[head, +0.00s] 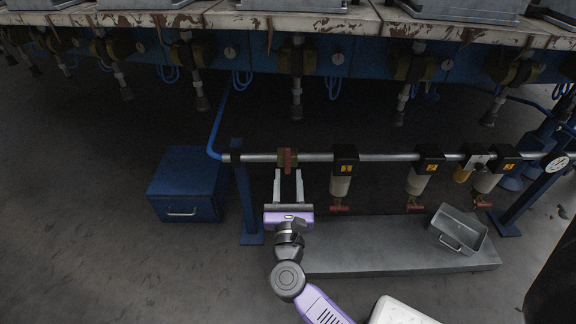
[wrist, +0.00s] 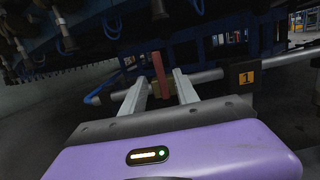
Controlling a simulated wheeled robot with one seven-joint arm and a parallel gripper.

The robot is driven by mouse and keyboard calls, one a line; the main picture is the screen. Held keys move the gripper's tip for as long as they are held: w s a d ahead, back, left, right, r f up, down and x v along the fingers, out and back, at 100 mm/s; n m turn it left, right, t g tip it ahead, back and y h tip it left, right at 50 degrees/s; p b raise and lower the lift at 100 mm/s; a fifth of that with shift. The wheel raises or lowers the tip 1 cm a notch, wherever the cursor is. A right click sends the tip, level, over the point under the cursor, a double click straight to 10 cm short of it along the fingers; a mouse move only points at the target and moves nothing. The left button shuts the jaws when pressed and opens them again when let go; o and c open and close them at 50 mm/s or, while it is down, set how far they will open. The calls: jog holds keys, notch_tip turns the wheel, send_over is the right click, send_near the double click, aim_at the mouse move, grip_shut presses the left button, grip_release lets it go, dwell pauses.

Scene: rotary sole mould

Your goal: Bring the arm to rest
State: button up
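My gripper (head: 288,174) is at the end of my outstretched purple and grey arm, in front of the pipe (head: 385,157). Its two pale fingers are apart with nothing held between them. A red valve handle (head: 288,160) on a brass body stands upright on the pipe, just beyond the fingertips. In the wrist view the red handle (wrist: 160,72) appears between the two fingertips, with gaps beside it. I cannot tell how far beyond the tips it is.
Filter units labelled 1 (head: 345,172), 2 (head: 425,170) and 3 hang along the pipe to the right. Below lie a grey slab (head: 380,262) and a metal tray (head: 465,225). A blue drawer box (head: 188,185) stands left. The machine (head: 330,62) spans the back.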

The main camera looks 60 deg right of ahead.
jog(key=shift+s+a, duration=0.2)
jog(key=shift+a, duration=0.05)
dwell(0.5)
jog(key=s+a+r+n+t+y, duration=0.2)
jog(key=a+r+n+t+y, duration=0.3)
jog(key=n, duration=0.7)
jog(key=s+a+r+n+t+y, duration=0.1)
jog(key=a+n+t, duration=0.35)
jog(key=n, duration=0.85)
jog(key=s+a+f+n+g+y, duration=0.1)
jog(key=s+a+n+g+y, duration=0.2)
jog(key=s+a+n+y, duration=0.55)
jog(key=s+a+f+n+g+y, duration=0.2)
jog(key=s+a+n, duration=0.4)
jog(key=s+n, duration=0.7)
notch_tip(320, 180, up, 36)
jog(key=w+n+p, duration=0.1)
jog(key=p, duration=3.5)
